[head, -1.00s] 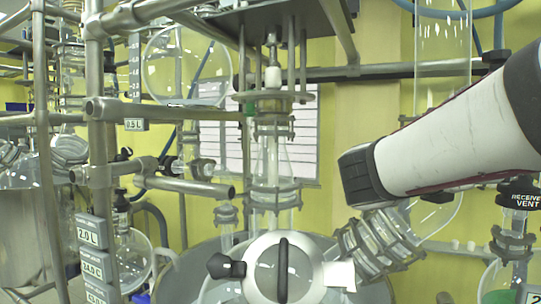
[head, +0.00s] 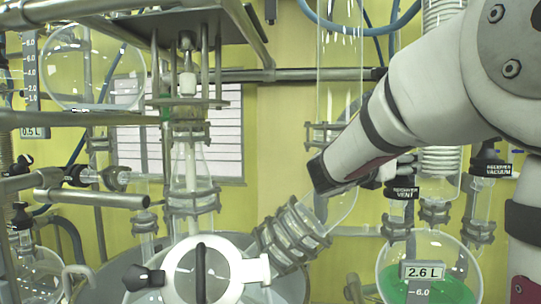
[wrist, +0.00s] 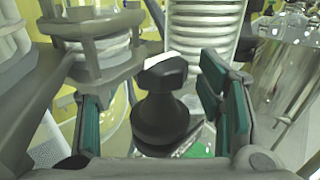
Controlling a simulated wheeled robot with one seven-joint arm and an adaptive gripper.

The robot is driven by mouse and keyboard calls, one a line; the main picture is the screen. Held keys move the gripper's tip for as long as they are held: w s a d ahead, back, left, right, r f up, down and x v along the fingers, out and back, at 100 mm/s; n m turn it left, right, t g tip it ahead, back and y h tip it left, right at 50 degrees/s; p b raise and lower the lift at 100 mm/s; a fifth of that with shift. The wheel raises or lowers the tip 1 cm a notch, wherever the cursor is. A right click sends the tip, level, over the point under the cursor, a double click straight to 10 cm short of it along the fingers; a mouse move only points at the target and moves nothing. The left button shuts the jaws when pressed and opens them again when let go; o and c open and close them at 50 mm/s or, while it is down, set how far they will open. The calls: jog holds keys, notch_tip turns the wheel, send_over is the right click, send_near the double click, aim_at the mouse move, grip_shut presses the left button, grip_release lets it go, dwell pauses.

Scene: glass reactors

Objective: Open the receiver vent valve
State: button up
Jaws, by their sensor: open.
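The receiver vent valve (head: 401,190) has a black top labelled "RECEIVER VENT" and stands above the receiver flask in the head view. In the wrist view a black valve knob (wrist: 160,105) with a wide top and narrower neck stands upright between my fingers. My gripper (wrist: 158,112) is open, with teal pads to the left and right of the knob. I see gaps between the pads and the knob. In the head view my arm partly hides the gripper beside the vent valve.
The receiver vacuum valve (head: 491,170) stands to the right of the vent valve. The receiver flask (head: 390,270) below holds green liquid and carries a 2.6 L tag. A coiled glass condenser (wrist: 202,30) rises behind the knob. A clamped glass joint (wrist: 95,50) is close on the left.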

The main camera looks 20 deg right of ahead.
jog(key=shift+d, duration=0.3)
jog(key=c, duration=1.1)
jog(key=shift+c, duration=0.2)
jog(key=shift+f+n+t+b, duration=0.1)
jog(key=shift+n+t+b, duration=0.2)
jog(key=shift+t+b, duration=0.2)
